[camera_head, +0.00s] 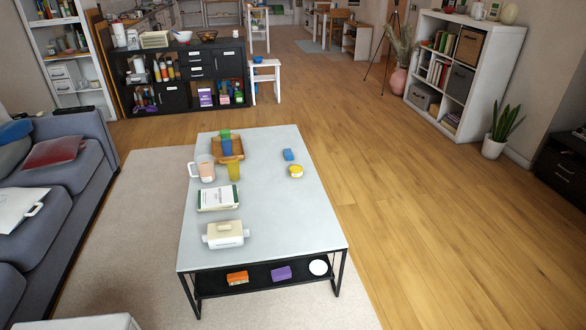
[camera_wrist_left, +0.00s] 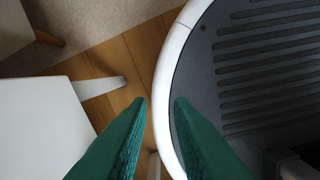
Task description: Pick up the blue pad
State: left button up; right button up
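A small blue block-like thing (camera_head: 288,154), which looks like the blue pad, lies on the coffee table (camera_head: 300,215), right of its middle toward the far end. A small yellow thing (camera_head: 296,171) lies just in front of it. My left gripper (camera_wrist_left: 159,101) shows only in the left wrist view. Its two green fingers are apart with nothing between them, and it points down over the floor, away from the table. My right gripper is in neither view.
A sofa (camera_head: 65,205) stands at left. The wooden floor at right is clear.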

aim_at(288, 153)
jog(key=i+l+z, duration=0.35)
jog(key=l, duration=0.15)
jog(key=i+l+z, duration=0.75)
jog(key=i, duration=0.2)
jog(key=i+z, duration=0.35)
jog(key=i+u, duration=0.25)
jog(key=i, duration=0.25)
jog(key=i+l+u, duration=0.2)
jog(key=i, duration=0.25)
jog(key=i+l+u, duration=0.1)
jog(key=i+u, duration=0.15)
jog(key=i, duration=0.2)
jog(key=i+j+u, duration=0.1)
jog(key=i+u, duration=0.15)
jog(key=u, duration=0.2)
jog(key=i+u, duration=0.25)
jog(key=u, duration=0.15)
jog(key=i+l+u, duration=0.1)
jog(key=i+u, duration=0.15)
jog(key=u, duration=0.2)
jog(key=i+l+u, duration=0.15)
jog(key=u, duration=0.25)
jog(key=i+l+u, duration=0.25)
jog(key=u, duration=0.2)
jog(key=i+l+u, duration=0.25)
jog(key=u, duration=0.15)
jog(key=i+l+u, duration=0.55)
jog(key=l+u, duration=0.3)
